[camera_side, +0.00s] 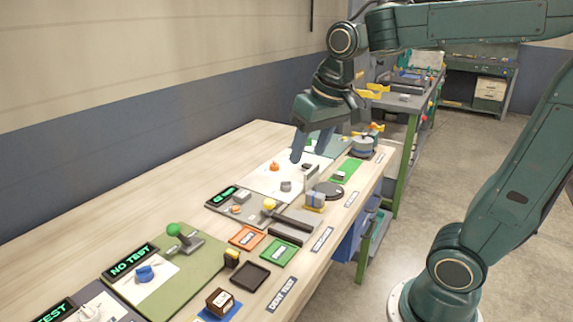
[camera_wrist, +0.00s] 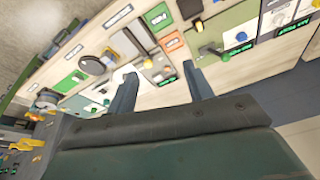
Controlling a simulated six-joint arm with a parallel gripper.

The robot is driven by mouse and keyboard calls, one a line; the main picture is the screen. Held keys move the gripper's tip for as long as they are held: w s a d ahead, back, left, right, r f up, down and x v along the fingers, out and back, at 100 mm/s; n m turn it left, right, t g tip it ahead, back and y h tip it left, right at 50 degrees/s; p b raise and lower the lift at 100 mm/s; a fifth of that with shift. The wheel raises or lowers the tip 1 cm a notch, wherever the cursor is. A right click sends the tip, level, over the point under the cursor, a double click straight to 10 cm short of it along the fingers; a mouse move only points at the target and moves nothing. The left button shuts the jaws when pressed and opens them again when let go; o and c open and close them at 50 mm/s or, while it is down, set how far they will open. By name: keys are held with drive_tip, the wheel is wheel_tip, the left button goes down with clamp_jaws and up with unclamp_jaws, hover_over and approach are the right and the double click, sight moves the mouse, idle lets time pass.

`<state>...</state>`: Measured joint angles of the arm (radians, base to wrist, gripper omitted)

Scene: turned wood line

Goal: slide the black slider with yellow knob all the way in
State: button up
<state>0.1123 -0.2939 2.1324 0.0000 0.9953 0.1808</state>
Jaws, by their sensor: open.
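In the wrist view the yellow knob (camera_wrist: 147,64) shows above and between my two fingers. How far in the slider stands is hard to tell. My gripper (camera_side: 311,148) is open and empty above the bench, behind and to the right of the knob and apart from it. In the wrist view my gripper (camera_wrist: 163,90) has its fingers wide apart with nothing between them.
A green-knobbed lever (camera_side: 173,230), orange tray (camera_side: 246,238), green tray (camera_side: 278,253) and black tray (camera_side: 251,275) lie nearer the side camera. A round black disc (camera_side: 328,188) and a blue-and-tan block (camera_side: 315,200) stand right of the slider.

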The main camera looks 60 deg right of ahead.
drive_tip(key=w+d+f+m+g, duration=0.25)
drive_tip(key=w+d, duration=0.25)
drive_tip(key=w, duration=0.5)
drive_tip(key=m+g, duration=0.1)
drive_tip(key=m, duration=0.2)
hover_over(269, 201)
wheel_tip(269, 201, down, 8)
drive_tip(key=shift+r, duration=0.2)
wheel_tip(269, 201, down, 14)
drive_tip(key=shift+r, duration=0.1)
drive_tip(key=shift+c, duration=0.2)
clamp_jaws()
